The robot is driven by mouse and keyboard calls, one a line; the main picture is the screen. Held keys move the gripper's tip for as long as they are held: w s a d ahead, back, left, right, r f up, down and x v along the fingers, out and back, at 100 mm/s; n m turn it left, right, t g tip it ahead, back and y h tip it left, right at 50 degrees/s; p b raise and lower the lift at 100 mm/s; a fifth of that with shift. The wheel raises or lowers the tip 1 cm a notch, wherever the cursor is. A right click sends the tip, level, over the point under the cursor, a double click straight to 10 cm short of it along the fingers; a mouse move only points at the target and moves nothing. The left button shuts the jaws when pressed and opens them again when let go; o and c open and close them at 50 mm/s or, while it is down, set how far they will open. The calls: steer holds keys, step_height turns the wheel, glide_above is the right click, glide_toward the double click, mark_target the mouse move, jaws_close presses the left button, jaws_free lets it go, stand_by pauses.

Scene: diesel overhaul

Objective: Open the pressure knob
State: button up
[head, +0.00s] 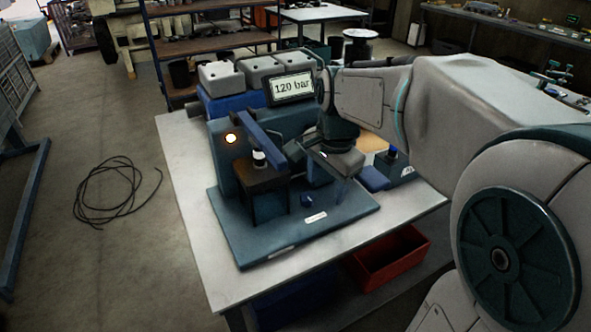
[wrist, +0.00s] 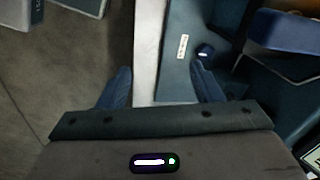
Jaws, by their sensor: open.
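A small dark blue knob (head: 307,201) sits on the teal base plate of the test rig, beside a white label (head: 316,217). I take it to be the pressure knob. In the wrist view the knob (wrist: 205,51) shows just beyond the right fingertip, with the label to its left. My gripper (wrist: 162,75) is open and empty, its two blue fingers well apart. The table edge and plate edge show between them. In the head view my gripper (head: 333,178) hangs pointing down over the rig, behind the knob. The fingers are partly hard to make out there.
A display reading 120 bar (head: 291,88) stands behind the rig. A blue lever (head: 260,132) rises left of my gripper, near a glowing lamp (head: 231,138). A red bin (head: 390,258) is below the tabletop (head: 205,262). The table's front left is clear.

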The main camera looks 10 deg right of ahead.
steer(key=w+f+m, duration=0.2)
steer(key=w+m, duration=0.5)
steer(key=w, duration=0.2)
steer(key=m+g+b, duration=0.1)
steer(key=m+g, duration=0.1)
steer(key=m, duration=0.5)
glide_above(307, 197)
step_height(307, 197, down, 2)
step_height(307, 197, down, 14)
steer(key=shift+r, duration=0.1)
steer(key=shift+c, duration=0.3)
steer(key=c, duration=0.9)
